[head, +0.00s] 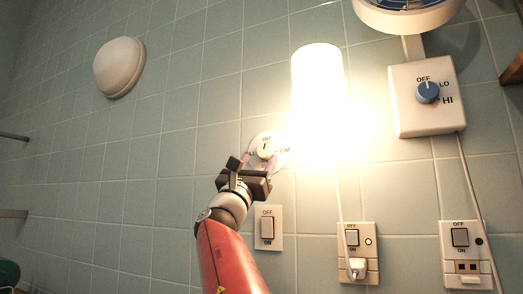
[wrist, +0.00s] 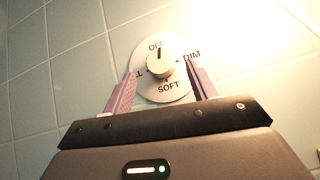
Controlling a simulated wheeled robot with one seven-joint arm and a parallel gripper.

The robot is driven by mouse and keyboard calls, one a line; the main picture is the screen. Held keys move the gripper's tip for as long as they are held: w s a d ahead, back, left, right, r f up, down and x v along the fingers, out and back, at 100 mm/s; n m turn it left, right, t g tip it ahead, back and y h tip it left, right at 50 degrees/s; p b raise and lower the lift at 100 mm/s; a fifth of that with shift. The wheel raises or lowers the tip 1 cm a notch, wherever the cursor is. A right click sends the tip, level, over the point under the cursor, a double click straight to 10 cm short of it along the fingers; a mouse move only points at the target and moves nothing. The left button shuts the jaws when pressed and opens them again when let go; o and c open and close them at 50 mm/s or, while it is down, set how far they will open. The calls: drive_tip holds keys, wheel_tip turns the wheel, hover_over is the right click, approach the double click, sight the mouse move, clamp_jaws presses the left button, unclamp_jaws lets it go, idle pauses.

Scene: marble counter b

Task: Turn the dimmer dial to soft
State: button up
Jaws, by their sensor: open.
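The dimmer dial (head: 265,148) is a cream knob on a round white plate on the tiled wall. In the wrist view the knob (wrist: 160,64) has a dark mark at its top, toward OFF. DIM is at the plate's right, SOFT (wrist: 168,88) at the bottom, and a partly hidden label ending in L at the left. My gripper (head: 262,161) is in front of the plate, below the knob in the head view. In the wrist view its pink fingers (wrist: 162,74) are open, one on each side of the knob, with no clear contact. Their depth from the knob is hard to tell.
A brightly lit tube lamp (head: 317,95) is right of the dial. A white box with a blue OFF/LO/HI knob (head: 427,92) is at the right.

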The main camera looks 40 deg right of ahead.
sight(263, 153)
drive_tip(key=shift+p+x, duration=0.6)
drive_tip(key=shift+x, duration=1)
drive_tip(key=shift+c, duration=0.5)
drive_tip(key=c, duration=0.9)
drive_tip(key=shift+m, duration=0.4)
